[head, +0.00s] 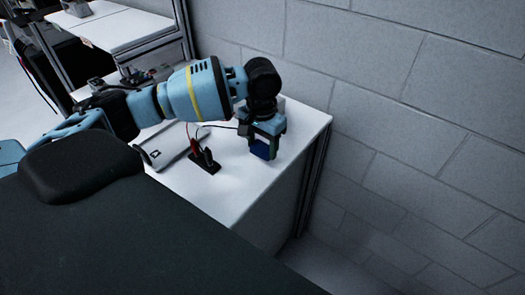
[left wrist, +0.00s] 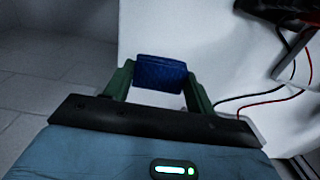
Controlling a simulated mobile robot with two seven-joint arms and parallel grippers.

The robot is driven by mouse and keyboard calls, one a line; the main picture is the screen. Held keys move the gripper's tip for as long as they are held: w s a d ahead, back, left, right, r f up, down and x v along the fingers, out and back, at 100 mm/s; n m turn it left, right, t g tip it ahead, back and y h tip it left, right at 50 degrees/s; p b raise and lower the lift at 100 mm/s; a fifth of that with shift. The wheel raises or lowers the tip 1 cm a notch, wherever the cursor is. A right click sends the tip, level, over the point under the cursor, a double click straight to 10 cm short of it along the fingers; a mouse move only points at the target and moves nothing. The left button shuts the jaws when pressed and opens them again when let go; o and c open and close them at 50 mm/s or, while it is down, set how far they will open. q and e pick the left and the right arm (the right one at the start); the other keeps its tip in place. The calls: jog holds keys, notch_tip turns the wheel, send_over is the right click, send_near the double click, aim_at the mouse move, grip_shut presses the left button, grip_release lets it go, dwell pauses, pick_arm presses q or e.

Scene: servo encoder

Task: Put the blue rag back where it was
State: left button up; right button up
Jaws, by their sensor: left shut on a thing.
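The blue rag (left wrist: 161,72) is between the green fingers of my left gripper (left wrist: 158,86) in the left wrist view. The fingers are shut on it. In the head view the left gripper (head: 264,144) points down over the right part of the white table, with the dark blue rag (head: 262,150) at its fingertips. Whether the rag touches the tabletop is hard to tell. My right gripper is not in view.
The white table (head: 237,191) ends at a grey block wall (head: 420,110) on the right. A black stand with red and black leads (head: 205,162) stands left of the gripper, beside a grey flat device (head: 165,148). The table's front right is clear.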

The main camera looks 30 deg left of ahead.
aim_at(262, 147)
pick_arm(q)
notch_tip(262, 147, down, 3)
jog(key=shift+r, duration=0.2)
jog(key=shift+f, duration=0.1)
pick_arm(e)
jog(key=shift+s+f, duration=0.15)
pick_arm(q)
jog(key=o, duration=0.9)
jog(key=shift+f, duration=0.1)
notch_tip(262, 147, up, 11)
jog(key=shift+f+p, duration=0.1)
jog(key=shift+p, duration=0.35)
jog(key=shift+r, duration=0.75)
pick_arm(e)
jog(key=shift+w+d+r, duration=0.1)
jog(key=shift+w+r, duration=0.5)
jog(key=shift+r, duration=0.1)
